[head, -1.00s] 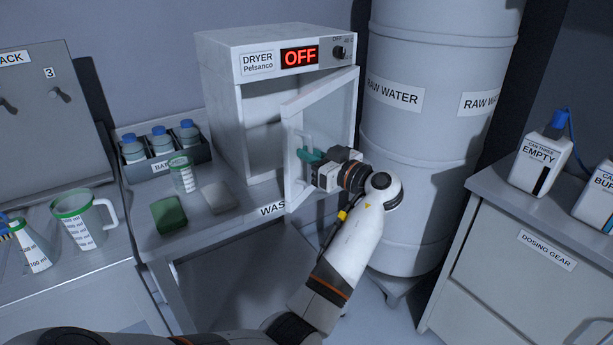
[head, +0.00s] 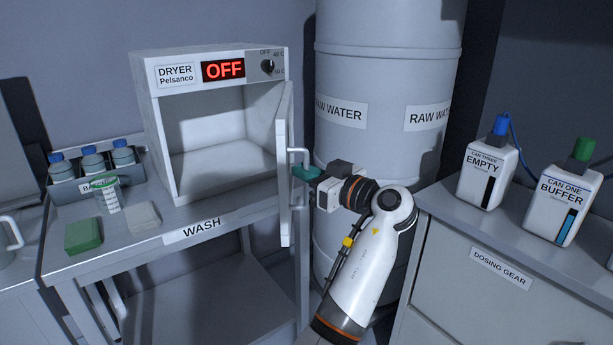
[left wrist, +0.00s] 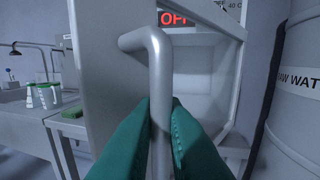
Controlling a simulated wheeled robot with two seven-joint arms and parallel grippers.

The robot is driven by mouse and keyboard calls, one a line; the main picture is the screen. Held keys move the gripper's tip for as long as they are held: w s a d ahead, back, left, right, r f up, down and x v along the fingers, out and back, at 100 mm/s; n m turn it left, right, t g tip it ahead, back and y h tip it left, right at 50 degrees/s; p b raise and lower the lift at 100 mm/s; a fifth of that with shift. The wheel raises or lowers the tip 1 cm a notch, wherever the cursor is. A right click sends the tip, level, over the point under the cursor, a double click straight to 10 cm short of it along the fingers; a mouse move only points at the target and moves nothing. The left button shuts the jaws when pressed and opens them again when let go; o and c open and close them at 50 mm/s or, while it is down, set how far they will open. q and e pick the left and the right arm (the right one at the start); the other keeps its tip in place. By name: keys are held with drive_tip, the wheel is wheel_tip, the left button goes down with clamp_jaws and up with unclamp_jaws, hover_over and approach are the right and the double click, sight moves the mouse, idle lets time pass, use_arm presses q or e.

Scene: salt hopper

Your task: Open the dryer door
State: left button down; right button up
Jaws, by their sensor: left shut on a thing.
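The dryer (head: 160,120) stands on the wash table, its red display reading OFF. Its door (head: 284,165) is hinged on the right and stands swung well out, edge-on in the head view, with the dryer's inside in plain sight and looking empty. My left gripper (head: 304,173) is at the door's handle (head: 292,152), on the door's right side in the head view. In the left wrist view the green fingers (left wrist: 160,135) are shut around the upright bar of the grey handle (left wrist: 158,75). My right gripper is not in view.
On the wash table (head: 235,222) are a green sponge (head: 83,235), a pale block (head: 143,216), a measuring cup (head: 107,196) and a bottle rack (head: 70,193). A raw water drum (head: 385,80) stands close behind my left gripper. A dosing cabinet (head: 520,245) with canisters is at right.

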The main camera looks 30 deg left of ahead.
use_arm(q)
drive_tip(key=c, duration=1.6)
unclamp_jaws()
drive_tip(key=shift+c, duration=0.2)
drive_tip(key=shift+o, duration=0.3)
drive_tip(key=shift+w+a, duration=0.1)
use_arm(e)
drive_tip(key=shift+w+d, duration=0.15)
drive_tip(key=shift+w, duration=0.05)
